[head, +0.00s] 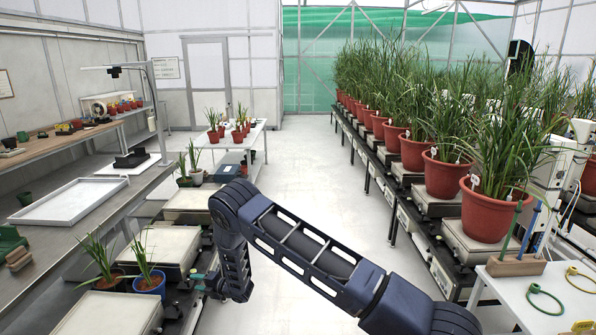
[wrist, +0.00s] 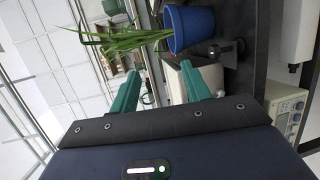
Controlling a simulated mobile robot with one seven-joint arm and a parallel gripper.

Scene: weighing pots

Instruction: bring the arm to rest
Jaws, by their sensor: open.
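My arm reaches out from the lower right of the head view and bends down at its elbow. My gripper (head: 203,281) is low at the left, with green fingers pointing left. In the wrist view my gripper (wrist: 160,88) is open, with nothing between its two green fingers. A blue pot with a green grassy plant (head: 148,280) stands just left of the fingers; the blue pot also shows in the wrist view (wrist: 194,28), sideways, beyond the fingertips. I cannot tell the exact gap between them.
Scales with pale plates (head: 162,246) line the left bench. A white tray (head: 69,201) lies further left. Red pots with tall plants (head: 487,212) stand on scales along the right. A wooden holder with pens (head: 516,265) is at lower right. The aisle floor (head: 315,160) is clear.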

